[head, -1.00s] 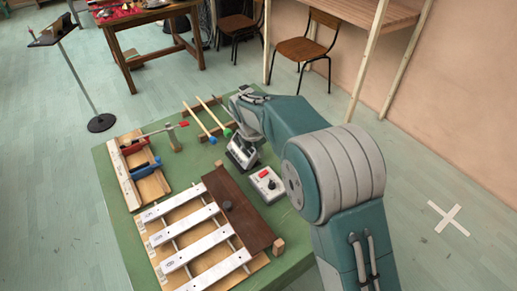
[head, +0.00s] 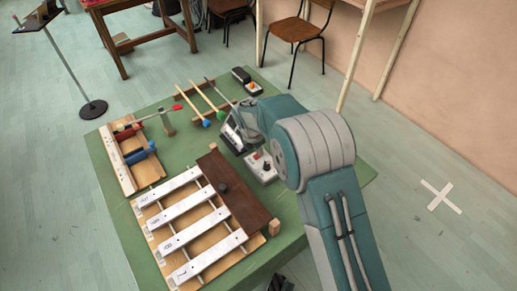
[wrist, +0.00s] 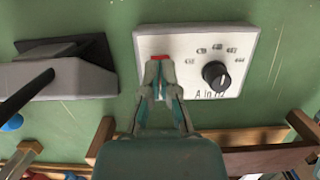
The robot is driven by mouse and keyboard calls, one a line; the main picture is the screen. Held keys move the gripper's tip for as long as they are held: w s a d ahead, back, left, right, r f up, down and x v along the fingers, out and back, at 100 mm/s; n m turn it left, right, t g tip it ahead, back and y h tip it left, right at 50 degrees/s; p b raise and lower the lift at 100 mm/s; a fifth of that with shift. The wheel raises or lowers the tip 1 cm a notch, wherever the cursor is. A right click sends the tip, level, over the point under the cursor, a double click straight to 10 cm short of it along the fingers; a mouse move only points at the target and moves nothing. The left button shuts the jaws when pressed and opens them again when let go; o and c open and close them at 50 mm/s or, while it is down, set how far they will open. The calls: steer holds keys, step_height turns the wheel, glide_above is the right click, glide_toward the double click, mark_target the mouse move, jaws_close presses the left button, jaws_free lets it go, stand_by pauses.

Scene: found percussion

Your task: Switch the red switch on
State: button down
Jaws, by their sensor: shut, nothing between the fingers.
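The red switch (wrist: 158,57) is a small red piece on a white box (wrist: 190,42). The box also has a black knob (wrist: 215,75) and printed numbers. In the wrist view my gripper (wrist: 160,68) is shut and empty, with its fingertips right at the switch and overlapping most of it. Only a strip of red shows above the tips, so the switch's position and any contact cannot be told. In the head view the box (head: 262,177) stands on the green table, partly behind my arm, and the fingers are not clear there.
A grey device with a black arm (wrist: 65,75) stands close left of the box in the wrist view. A xylophone with white bars (head: 185,233) and a dark wooden board (head: 235,200) lies nearby. Mallets (head: 205,98) and a small box with an orange part (head: 253,88) lie farther back.

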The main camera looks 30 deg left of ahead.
steer(key=shift+f, duration=0.1)
steer(key=shift+w+d+f+g, duration=0.1)
steer(key=shift+w+f+g, duration=0.05)
steer(key=shift+g, duration=0.15)
steer(key=shift+s, duration=0.25)
steer(key=shift+s+a, duration=0.35)
steer(key=shift+s, duration=0.3)
